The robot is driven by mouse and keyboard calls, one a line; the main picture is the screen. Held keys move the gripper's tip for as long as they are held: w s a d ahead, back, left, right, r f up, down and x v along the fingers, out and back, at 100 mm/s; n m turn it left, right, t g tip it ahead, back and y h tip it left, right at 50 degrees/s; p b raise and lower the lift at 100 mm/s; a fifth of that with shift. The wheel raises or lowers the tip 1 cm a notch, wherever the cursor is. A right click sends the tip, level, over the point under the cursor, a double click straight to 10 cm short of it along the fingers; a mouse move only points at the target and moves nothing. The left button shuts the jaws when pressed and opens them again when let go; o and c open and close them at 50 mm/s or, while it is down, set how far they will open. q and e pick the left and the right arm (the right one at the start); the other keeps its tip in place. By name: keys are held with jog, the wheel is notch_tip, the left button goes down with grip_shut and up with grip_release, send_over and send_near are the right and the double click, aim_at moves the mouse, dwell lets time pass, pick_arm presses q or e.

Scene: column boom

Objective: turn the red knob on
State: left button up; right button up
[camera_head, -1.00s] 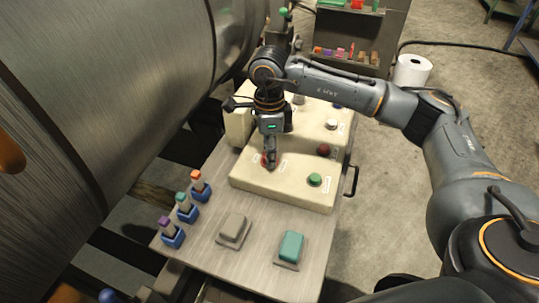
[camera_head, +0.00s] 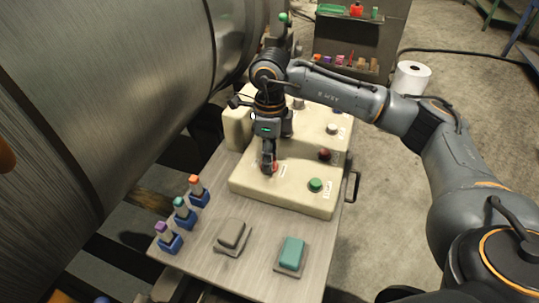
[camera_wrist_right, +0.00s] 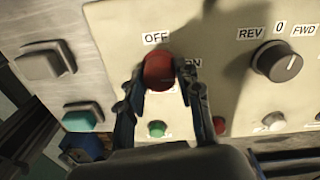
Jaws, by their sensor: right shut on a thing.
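The red knob (camera_head: 275,168) is on the sloping face of the cream control box (camera_head: 248,181). In the wrist view, the red knob (camera_wrist_right: 158,70) sits between the two fingers of my right gripper (camera_wrist_right: 162,76), one finger against each side. The right gripper (camera_head: 269,170) points down at the box and is shut on the knob, hiding much of it in the head view. An OFF label (camera_wrist_right: 155,37) is above the knob. An ON label (camera_wrist_right: 193,63) is partly hidden by the right-hand finger. My left gripper is not in view.
A green button (camera_head: 315,185) and a dark red button (camera_head: 324,154) are nearby on the box. A black REV/0/FWD knob (camera_wrist_right: 277,62) is to the right in the wrist view. Grey (camera_head: 231,234) and teal (camera_head: 291,252) rocker-like blocks are on the table in front.

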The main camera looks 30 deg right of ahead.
jog(key=o, duration=1.1)
jog(key=shift+o, duration=0.2)
notch_tip(320, 180, up, 12)
jog(key=shift+w+d, duration=0.15)
jog(key=shift+w, duration=0.05)
